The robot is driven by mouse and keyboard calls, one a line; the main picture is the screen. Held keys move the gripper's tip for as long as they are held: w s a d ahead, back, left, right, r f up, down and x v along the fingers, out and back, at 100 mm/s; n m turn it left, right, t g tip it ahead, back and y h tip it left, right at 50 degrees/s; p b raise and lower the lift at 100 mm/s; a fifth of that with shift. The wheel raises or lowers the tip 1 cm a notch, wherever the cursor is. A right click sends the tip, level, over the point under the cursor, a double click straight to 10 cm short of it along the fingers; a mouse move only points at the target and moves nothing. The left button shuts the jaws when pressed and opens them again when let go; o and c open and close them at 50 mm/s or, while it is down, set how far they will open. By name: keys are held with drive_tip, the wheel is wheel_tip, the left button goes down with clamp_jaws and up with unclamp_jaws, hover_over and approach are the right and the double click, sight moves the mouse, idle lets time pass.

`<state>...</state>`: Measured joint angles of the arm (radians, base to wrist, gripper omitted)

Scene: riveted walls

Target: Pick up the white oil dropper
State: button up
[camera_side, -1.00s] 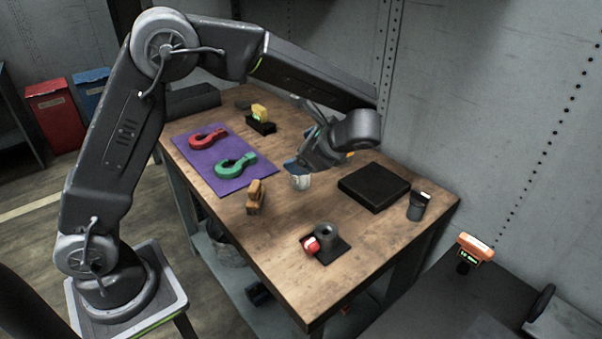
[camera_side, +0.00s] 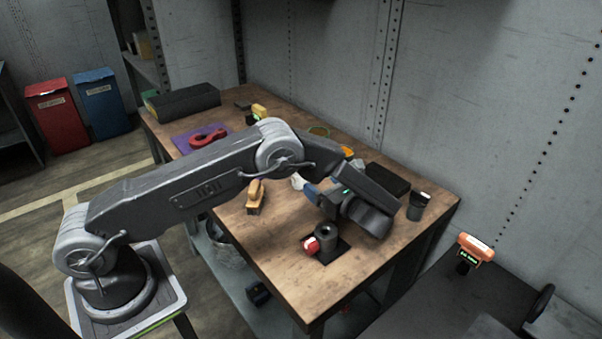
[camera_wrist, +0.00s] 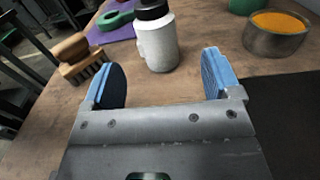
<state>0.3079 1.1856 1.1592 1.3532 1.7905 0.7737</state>
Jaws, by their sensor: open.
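The white oil dropper (camera_wrist: 157,42) stands upright on the wooden table in the wrist view. It is a white bottle with a black cap. In the side view only a small white part of it (camera_side: 298,181) shows beside my arm, and the rest is hidden. My gripper (camera_wrist: 162,82) is open, with its two blue-backed fingers apart and nothing between them. In the wrist view the dropper is beyond the fingertips, in line with the gap between them. In the side view my gripper (camera_side: 312,192) is low over the table, close to the dropper.
A wooden brush (camera_wrist: 80,58) lies left of the dropper. A metal tin with orange contents (camera_wrist: 275,34) stands to the right. A black slab (camera_side: 388,179), a dark cup (camera_side: 418,206), and a grey cylinder with a red item (camera_side: 326,241) are near my arm. A purple mat (camera_side: 184,139) lies behind.

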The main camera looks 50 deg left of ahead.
drive_tip(key=a, duration=0.8)
drive_tip(key=shift+s+a, duration=0.25)
drive_tip(key=shift+a, duration=0.05)
drive_tip(key=shift+c, duration=0.2)
drive_tip(key=c, duration=1.2)
drive_tip(key=shift+o, duration=0.2)
